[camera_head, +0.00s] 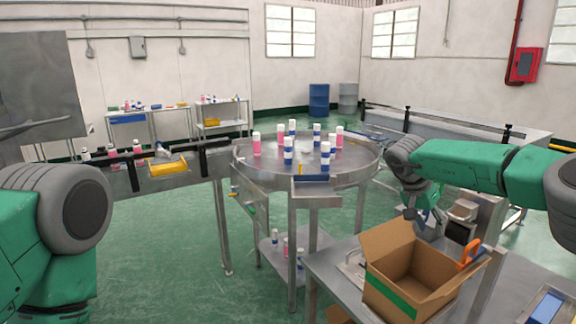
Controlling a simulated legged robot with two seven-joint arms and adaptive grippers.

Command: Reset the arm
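My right arm comes in from the right, green with grey joints. Its gripper (424,215) points down beside the back of the open cardboard box (408,284). The gripper is small and dark here, and I cannot tell whether its fingers are open or shut or hold anything. My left arm shows only as a green and grey shoulder part at the lower left, and its gripper is out of view. Several pink and blue-and-white cans stand upright on the round metal table (250,176) in the middle.
The box stands on a metal bench (335,264) with an orange-handled device (468,251) beside it. A conveyor (130,180) with a yellow bin (168,165) runs to the round table from the left. Another conveyor (460,128) stands at the back right. Green floor lies open at the lower left.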

